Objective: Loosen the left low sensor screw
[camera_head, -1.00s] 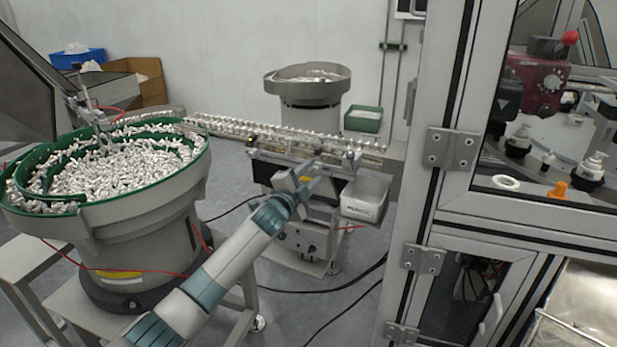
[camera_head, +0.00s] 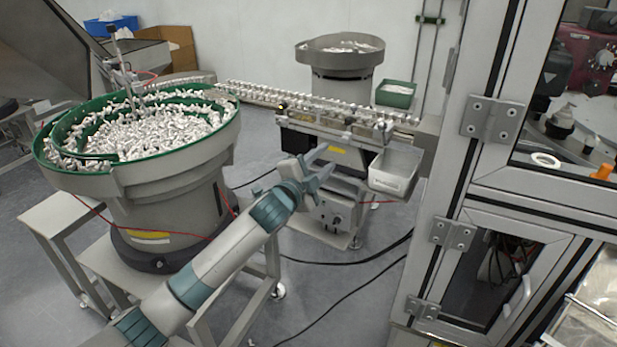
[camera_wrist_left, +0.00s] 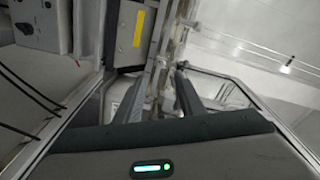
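My left gripper (camera_head: 325,162) is in front of the linear feeder rail (camera_head: 330,110), left of the small grey bin (camera_head: 396,171). Its two fingers are apart with nothing between them. In the left wrist view the open fingers (camera_wrist_left: 157,92) point toward the rail's metal fittings, with a yellow label (camera_wrist_left: 139,28) beyond. The left low sensor screw is too small to make out. My right gripper is not in view.
A bowl feeder (camera_head: 140,135) full of white parts stands at left. A second bowl feeder (camera_head: 340,55) stands behind the rail. The machine cabinet frame (camera_head: 490,120) closes off the right. Cables (camera_head: 345,261) lie on the floor.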

